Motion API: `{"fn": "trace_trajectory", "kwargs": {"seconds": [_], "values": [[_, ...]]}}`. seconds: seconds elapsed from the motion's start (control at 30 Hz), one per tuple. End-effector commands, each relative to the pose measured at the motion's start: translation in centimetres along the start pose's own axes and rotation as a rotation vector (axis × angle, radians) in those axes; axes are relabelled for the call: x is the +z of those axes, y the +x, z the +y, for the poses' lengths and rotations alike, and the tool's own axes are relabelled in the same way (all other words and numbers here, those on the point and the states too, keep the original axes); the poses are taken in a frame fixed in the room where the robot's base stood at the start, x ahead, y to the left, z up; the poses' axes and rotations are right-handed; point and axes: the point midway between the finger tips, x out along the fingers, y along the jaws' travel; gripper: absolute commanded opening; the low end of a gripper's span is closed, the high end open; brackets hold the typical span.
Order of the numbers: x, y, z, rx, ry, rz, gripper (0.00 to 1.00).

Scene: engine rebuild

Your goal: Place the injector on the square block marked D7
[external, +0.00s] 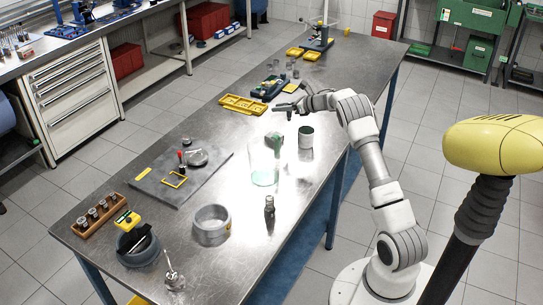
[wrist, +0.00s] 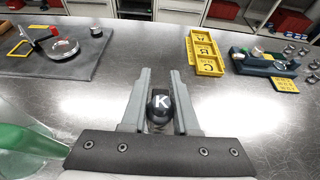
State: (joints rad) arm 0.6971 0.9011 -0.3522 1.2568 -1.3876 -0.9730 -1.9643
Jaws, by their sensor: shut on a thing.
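My gripper (external: 284,107) is above the steel table near its right side. The held piece also shows dark under the fingertips in the external view (external: 289,115). I cannot tell for sure whether it is the injector. No marking D7 is readable in either view. A small square yellow block (wrist: 284,85) lies by the blue-green fixture, its marks too small to read.
A yellow tray (external: 243,104) with A, B, C compartments and a blue-green fixture (external: 268,87) lie beyond my gripper. A grey mat (external: 150,187) holds parts.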

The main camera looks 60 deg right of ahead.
Motion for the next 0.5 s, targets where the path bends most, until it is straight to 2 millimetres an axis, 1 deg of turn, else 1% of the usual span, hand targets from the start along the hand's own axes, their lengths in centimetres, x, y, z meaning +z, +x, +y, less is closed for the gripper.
{"fn": "trace_trajectory", "kwargs": {"seconds": [0.03,0.1,0.2,0.3,0.37,0.47,0.5], "values": [[-0.3,1.3,0.6,0.003,0.001,0.002,0.0],[-0.5,2.8,1.1,0.002,0.001,0.001,0.0],[-0.8,4.5,1.7,0.001,0.0,0.001,0.0],[-1.0,5.4,2.1,0.0,0.0,0.0,0.0],[-1.1,5.6,2.2,-0.001,0.0,0.0,0.0],[-1.8,6.0,2.2,-0.002,0.002,0.001,0.0],[-2.3,6.2,2.2,-0.002,0.004,0.002,0.0]]}}
